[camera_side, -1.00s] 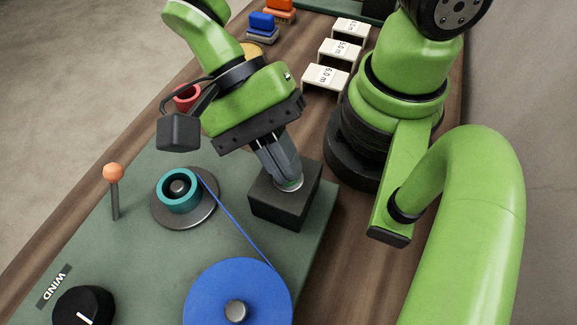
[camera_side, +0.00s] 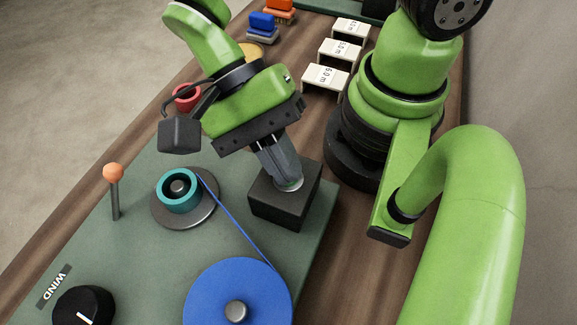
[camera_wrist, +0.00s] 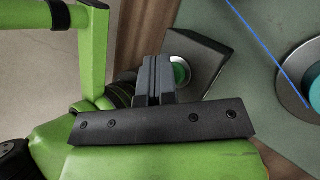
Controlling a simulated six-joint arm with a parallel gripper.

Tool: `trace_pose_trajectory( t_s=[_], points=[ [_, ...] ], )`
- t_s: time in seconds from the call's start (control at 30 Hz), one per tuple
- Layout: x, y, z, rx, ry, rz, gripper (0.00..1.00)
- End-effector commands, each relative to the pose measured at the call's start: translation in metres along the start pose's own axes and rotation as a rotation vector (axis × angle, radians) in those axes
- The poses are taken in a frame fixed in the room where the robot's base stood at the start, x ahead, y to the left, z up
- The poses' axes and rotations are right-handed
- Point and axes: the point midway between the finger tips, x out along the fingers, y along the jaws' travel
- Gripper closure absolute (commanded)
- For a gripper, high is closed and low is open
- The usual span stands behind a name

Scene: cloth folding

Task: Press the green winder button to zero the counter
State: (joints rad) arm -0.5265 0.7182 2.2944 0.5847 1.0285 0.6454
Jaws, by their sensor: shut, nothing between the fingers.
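The dark winder box (camera_side: 284,208) stands on the green work surface, right of the teal spool, and also shows in the wrist view (camera_wrist: 210,62). On its top is the round green button (camera_wrist: 181,72) in a pale ring, partly hidden by my fingers in the wrist view. In the side view only the pale ring (camera_side: 290,186) shows under my fingertips. My gripper (camera_side: 287,183) is shut and empty, pointing down at the button; its fingers also show in the wrist view (camera_wrist: 155,72). I cannot tell whether the tips touch the button. No counter display is readable.
A teal spool (camera_side: 178,205) sits on a grey disc, with a blue thread running to the big blue reel (camera_side: 238,298). An orange-topped lever (camera_side: 114,173) and a black WIND knob (camera_side: 84,308) are at left. White marked stands (camera_side: 326,78) are behind.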

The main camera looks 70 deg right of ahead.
Motion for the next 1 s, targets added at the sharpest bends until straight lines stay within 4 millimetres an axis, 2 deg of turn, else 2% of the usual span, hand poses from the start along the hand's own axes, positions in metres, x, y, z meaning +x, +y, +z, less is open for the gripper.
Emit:
trace_pose_trajectory(
  t_s=[0.2,0.6,1.0],
  points=[
    [-0.008,0.006,0.006,-0.001,0.000,-0.003,1.00],
    [-0.011,0.008,0.008,0.000,0.000,-0.001,1.00],
    [-0.038,0.027,0.028,-0.003,-0.001,-0.003,1.00]
  ],
)
